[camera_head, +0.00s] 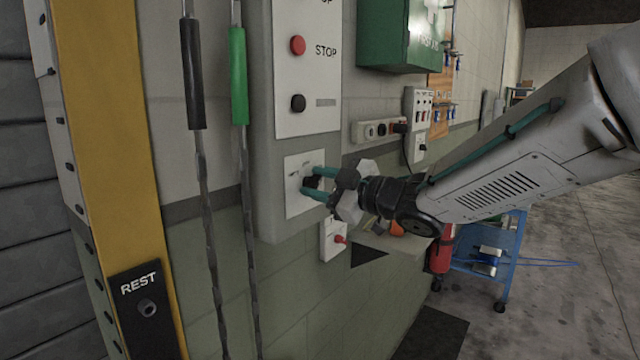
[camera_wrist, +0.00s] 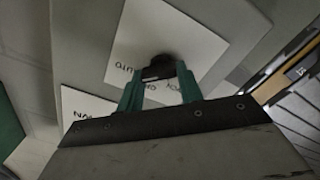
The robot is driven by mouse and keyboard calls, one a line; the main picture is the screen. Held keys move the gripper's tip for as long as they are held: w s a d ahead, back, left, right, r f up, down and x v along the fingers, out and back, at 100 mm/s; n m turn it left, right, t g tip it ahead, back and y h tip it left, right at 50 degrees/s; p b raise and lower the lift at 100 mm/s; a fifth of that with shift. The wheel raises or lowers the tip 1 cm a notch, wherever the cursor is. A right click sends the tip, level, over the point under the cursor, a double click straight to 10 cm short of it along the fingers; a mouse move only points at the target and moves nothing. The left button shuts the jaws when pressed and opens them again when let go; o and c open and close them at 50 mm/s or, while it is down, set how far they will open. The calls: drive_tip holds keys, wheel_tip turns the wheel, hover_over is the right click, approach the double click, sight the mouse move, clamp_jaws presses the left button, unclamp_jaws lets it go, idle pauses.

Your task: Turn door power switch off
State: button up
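The door power switch is a black knob (camera_head: 311,184) on a white plate (camera_head: 291,205) low on the grey wall panel. My gripper (camera_head: 314,182) is at this plate, its teal fingers one above and one below the knob. In the wrist view, the knob (camera_wrist: 158,62) sits between the tips of my gripper (camera_wrist: 160,75). I see no clear gap beside the knob, but cannot tell whether the fingers press on it. The plate lettering appears upside down there and is partly hidden. The knob's pointing direction is unclear.
Above are a red STOP button (camera_head: 298,45) and a black button (camera_head: 298,103). Black (camera_head: 193,75) and green (camera_head: 238,75) pull handles hang left. A small box with a red switch (camera_head: 334,240) is just below my gripper. A green cabinet (camera_head: 400,35) is up right.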

drive_tip(key=shift+n, duration=0.3)
drive_tip(key=n, duration=0.4)
drive_tip(key=shift+s+f, duration=0.1)
drive_tip(key=shift+f, duration=0.05)
drive_tip(key=n, duration=0.5)
drive_tip(key=shift+a+f, duration=0.1)
drive_tip(key=shift+f, duration=0.05)
idle(0.3)
drive_tip(key=o, duration=1)
drive_tip(key=shift+s, duration=0.1)
drive_tip(key=v, duration=0.7)
drive_tip(key=shift+s+d, duration=0.25)
drive_tip(key=shift+d, duration=0.1)
